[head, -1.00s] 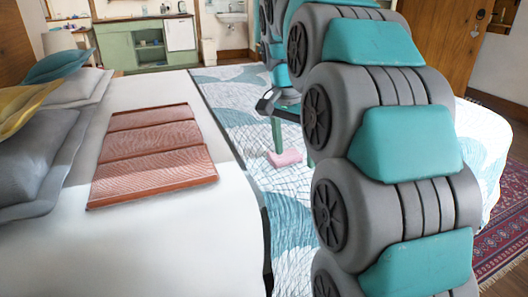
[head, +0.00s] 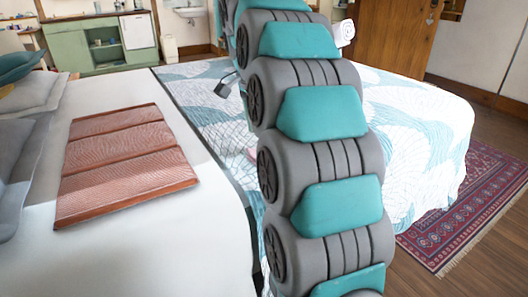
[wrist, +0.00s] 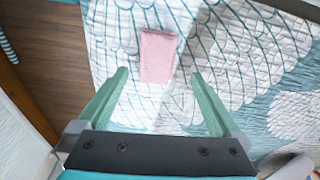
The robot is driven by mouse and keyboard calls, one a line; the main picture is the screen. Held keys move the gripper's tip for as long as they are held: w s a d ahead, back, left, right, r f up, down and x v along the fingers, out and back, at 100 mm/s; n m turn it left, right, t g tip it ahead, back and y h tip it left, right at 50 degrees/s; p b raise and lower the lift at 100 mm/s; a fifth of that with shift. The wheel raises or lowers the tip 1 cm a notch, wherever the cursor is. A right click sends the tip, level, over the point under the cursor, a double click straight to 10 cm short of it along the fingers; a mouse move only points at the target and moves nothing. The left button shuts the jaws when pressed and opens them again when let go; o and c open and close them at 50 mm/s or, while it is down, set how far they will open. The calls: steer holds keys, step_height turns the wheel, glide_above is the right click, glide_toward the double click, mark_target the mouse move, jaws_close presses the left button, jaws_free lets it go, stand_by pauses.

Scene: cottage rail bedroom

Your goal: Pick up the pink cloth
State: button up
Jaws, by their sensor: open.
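The pink cloth (wrist: 158,56) lies folded into a small rectangle on the white and teal patterned quilt (wrist: 240,85). In the head view only a sliver of the cloth (head: 252,153) shows at the left edge of my arm, which hides the rest. My gripper (wrist: 159,75) is open and empty, with its two green fingers on either side of the near end of the cloth in the wrist picture. It looks to be above the quilt; the exact height cannot be told. In the head view my arm mostly hides the gripper.
A white bed with a rust-red folded blanket (head: 122,160) is at the left. A patterned rug (head: 465,215) lies on the wood floor at the right. A rolled white towel (head: 343,34) is at the quilt's far side. A green cabinet (head: 88,45) stands at the back.

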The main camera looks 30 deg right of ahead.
steer(key=shift+s+d+f, duration=0.1)
steer(key=shift+d+f, duration=0.05)
steer(key=shift+f, duration=1.05)
steer(key=shift+s+d+f, duration=0.1)
steer(key=shift+f, duration=1.05)
steer(key=c, duration=1.4)
steer(key=shift+r, duration=0.2)
steer(key=shift+r, duration=1.6)
steer(key=s+r+b, duration=0.1)
steer(key=s, duration=1.5)
steer(key=shift+a+r, duration=0.2)
steer(key=shift+a, duration=0.05)
